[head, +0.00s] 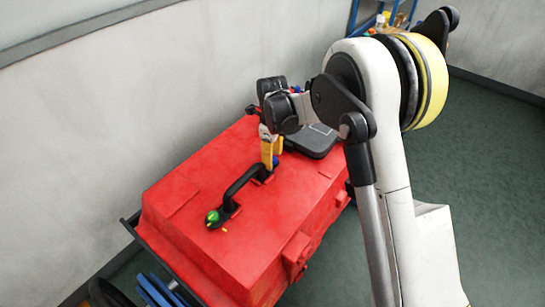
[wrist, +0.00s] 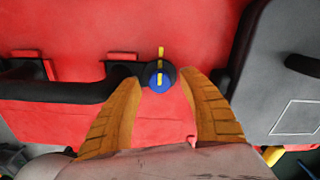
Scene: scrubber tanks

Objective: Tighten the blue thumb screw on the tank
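The red tank (head: 180,205) stands below my arm, its top facing up. The blue thumb screw (wrist: 161,82) shows in the wrist view on a dark round base at the end of the black handle, with a yellow bar across it. In the head view only a bit of blue (head: 276,160) shows beside my fingers. My gripper (wrist: 160,77) is open, its yellow fingers apart, one on either side of the screw; I see gaps between them and it. In the head view my gripper (head: 270,164) points down at the handle's far end.
A black handle (head: 238,187) runs along the tank's top, with a green knob (head: 212,216) at its near end. A dark grey flat panel (head: 314,138) lies right of my gripper. A grey wall stands behind; open green floor (head: 440,160) lies to the right.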

